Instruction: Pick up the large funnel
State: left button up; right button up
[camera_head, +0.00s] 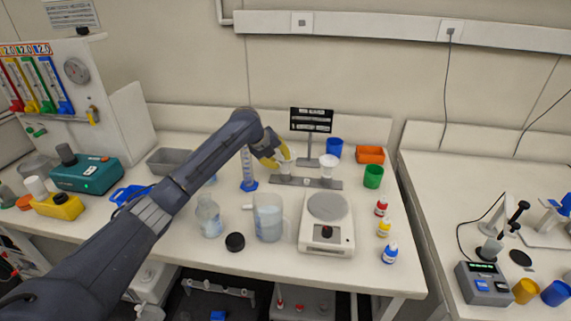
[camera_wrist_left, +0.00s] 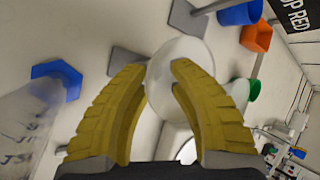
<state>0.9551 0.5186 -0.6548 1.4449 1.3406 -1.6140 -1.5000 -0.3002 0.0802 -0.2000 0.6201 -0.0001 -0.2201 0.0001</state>
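A white funnel (camera_head: 286,165) sits at the left part of a low grey holder (camera_head: 308,182) on the bench. A second white funnel (camera_head: 328,165) stands to its right on the same holder; I cannot tell surely which is larger. My left gripper (camera_head: 277,158) is at the left funnel. In the left wrist view the yellow fingers of the gripper (camera_wrist_left: 160,68) are apart, with the round white funnel (camera_wrist_left: 180,52) at their tips. The right finger overlaps it and hides part of it; firm contact is not clear. The second funnel is partly hidden behind that finger. My right gripper is not in view.
A measuring cylinder (camera_head: 248,172) with a blue base stands left of the holder. A beaker (camera_head: 268,222), a flask (camera_head: 208,218) and a balance (camera_head: 326,232) stand in front. A dark sign (camera_head: 311,120), a blue cup (camera_head: 334,147) and a green cup (camera_head: 373,177) are behind and right.

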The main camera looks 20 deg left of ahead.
pick_arm(q)
jog(key=shift+w+f, duration=0.15)
jog(key=shift+f, duration=0.05)
jog(key=shift+c, duration=0.5)
grip_shut()
jog(key=shift+r, duration=0.1)
